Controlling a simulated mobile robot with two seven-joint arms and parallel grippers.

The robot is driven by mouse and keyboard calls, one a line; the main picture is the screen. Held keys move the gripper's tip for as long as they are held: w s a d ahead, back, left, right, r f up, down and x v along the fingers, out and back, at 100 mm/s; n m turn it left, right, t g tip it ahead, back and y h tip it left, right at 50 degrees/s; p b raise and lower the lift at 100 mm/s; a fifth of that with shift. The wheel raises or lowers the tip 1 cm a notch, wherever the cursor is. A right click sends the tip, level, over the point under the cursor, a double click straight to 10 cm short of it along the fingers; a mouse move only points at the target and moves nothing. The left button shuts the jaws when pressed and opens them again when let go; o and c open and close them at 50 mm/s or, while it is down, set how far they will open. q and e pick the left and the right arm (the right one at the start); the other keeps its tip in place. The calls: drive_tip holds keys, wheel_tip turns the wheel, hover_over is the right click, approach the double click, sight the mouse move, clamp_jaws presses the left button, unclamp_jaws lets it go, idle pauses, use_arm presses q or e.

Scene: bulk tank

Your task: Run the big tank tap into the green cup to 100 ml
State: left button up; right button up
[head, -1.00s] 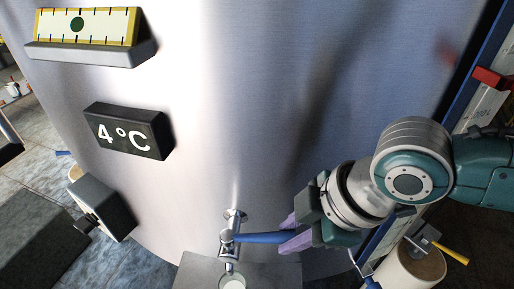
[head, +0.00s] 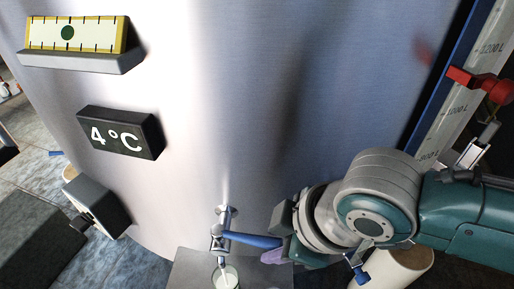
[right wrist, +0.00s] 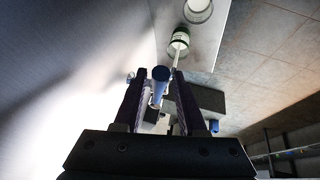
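The big tank's tap (head: 218,238) sticks out low on the steel wall, with a blue lever (head: 250,240) pointing right. The green cup (head: 227,277) stands under the spout on a grey shelf; it also shows in the right wrist view (right wrist: 180,38), with a green band and white inside. A thin white stream joins spout and cup there. The amount in it cannot be read. My right gripper (head: 279,238) is at the lever's free end. In the right wrist view its fingers (right wrist: 159,78) stand apart on either side of the lever. My left gripper is out of view.
A second white-topped vessel (right wrist: 198,8) stands beyond the cup. The tank wall (head: 240,110) carries a 4°C display (head: 121,133), a yellow gauge (head: 75,35) and a grey box (head: 97,205). A scale with a red clamp (head: 474,80) rises at the right.

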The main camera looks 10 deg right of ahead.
drive_tip(key=shift+o, duration=1.2)
drive_tip(key=shift+r, duration=0.1)
drive_tip(key=p+v, duration=0.1)
drive_tip(key=v, duration=0.9)
idle(5.7)
